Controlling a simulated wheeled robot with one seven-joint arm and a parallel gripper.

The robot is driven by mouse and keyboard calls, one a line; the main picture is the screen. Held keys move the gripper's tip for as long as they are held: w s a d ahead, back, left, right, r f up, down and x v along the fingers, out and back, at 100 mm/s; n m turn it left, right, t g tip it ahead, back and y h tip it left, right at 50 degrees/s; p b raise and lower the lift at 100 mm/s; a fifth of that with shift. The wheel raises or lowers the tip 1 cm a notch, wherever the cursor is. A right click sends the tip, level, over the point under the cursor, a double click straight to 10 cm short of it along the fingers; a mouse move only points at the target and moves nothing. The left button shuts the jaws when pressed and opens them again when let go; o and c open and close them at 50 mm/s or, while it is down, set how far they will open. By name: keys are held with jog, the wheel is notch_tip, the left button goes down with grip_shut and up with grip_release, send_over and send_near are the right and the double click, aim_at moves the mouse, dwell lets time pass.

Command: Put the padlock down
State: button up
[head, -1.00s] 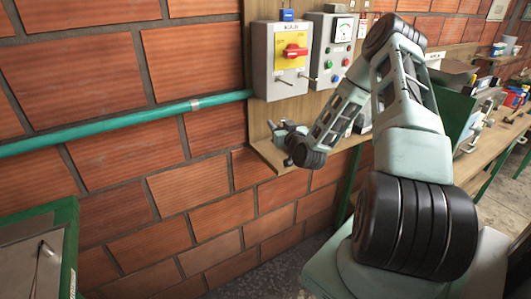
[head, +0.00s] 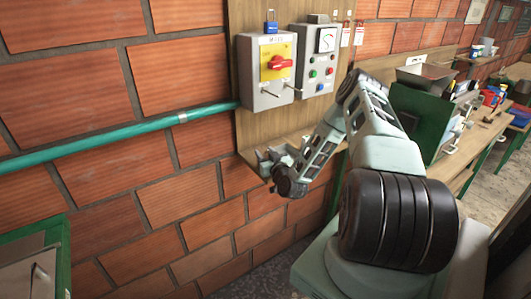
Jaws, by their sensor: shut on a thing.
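My gripper (head: 268,158) is at the small wooden shelf (head: 247,157) at the foot of the wooden wall board, below the grey switch box. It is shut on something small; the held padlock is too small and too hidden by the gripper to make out. I cannot tell whether it touches the shelf. A blue padlock shape (head: 270,25) also shows on the board just above the switch box, well apart from my gripper.
The grey switch box (head: 264,92) has a red knob on a yellow plate. A second grey box (head: 318,75) with buttons stands beside it. A teal pipe (head: 120,132) runs along the brick wall. A cluttered bench (head: 475,140) stands at right.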

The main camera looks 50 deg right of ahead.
jog(key=shift+f, duration=0.15)
jog(key=shift+f+b, duration=0.15)
jog(key=shift+b, duration=0.15)
jog(key=o, duration=1)
jog(key=shift+o, duration=0.2)
